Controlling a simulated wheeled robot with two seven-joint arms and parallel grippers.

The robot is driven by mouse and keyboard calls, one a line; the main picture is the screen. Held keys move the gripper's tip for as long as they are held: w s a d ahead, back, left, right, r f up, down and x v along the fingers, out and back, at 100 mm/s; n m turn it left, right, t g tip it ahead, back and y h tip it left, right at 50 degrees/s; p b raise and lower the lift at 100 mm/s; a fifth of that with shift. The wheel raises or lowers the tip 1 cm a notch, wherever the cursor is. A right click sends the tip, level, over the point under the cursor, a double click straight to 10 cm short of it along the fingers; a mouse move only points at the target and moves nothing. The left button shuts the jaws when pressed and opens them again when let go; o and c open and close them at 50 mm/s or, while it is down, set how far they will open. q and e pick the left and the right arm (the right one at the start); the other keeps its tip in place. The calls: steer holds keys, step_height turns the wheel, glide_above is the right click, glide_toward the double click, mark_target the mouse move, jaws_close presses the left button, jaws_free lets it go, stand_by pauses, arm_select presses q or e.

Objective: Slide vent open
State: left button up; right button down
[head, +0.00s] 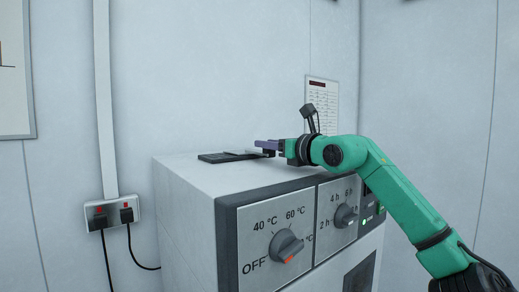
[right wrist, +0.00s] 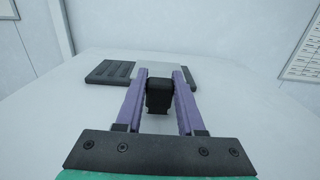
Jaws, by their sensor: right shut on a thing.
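The vent is a dark slatted grille (head: 213,157) on top of the white cabinet. In the right wrist view its slats (right wrist: 110,72) show to the left of a light grey slide plate (right wrist: 157,71), which also shows in the head view (head: 242,154). A black knob (right wrist: 159,96) stands at the near side of the plate. My right gripper (head: 268,147) has its purple fingers on either side of the knob and is shut on it. The slats on the left are uncovered; whether more lie under the plate is hidden. My left gripper is not in view.
The white cabinet (head: 185,178) has a front panel with large dials (head: 287,246) below the top edge. A wall socket (head: 112,212) with plugs and cables is at the left. A printed sheet (head: 322,97) hangs on the back wall. The cabinet top around the vent is clear.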

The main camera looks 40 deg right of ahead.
mark_target(289, 167)
steer(key=shift+d, duration=0.85)
steer(key=shift+f, duration=0.1)
steer(key=c, duration=0.5)
jaws_free()
steer(key=shift+a+r, duration=0.2)
steer(key=shift+a, duration=0.8)
steer(key=shift+d+f, duration=0.2)
steer(key=shift+d, duration=0.3)
steer(key=s+b, duration=0.4)
steer(key=s+a+f+b, duration=0.1)
steer(key=s, duration=0.2)
steer(key=shift+a+b, duration=0.1)
steer(key=shift+b, duration=0.3)
steer(key=s+b, duration=0.1)
steer(key=s, duration=0.1)
steer(key=s+b, duration=0.1)
steer(key=s, duration=0.2)
steer(key=s+r, duration=0.1)
steer(key=s, duration=0.1)
steer(key=shift+s+a+b, duration=0.15)
steer(key=shift+a+b, duration=0.15)
steer(key=shift+b, duration=0.1)
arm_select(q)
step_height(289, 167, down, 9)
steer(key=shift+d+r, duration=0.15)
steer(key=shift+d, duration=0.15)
arm_select(e)
steer(key=shift+r, duration=0.1)
steer(key=shift+s, duration=0.1)
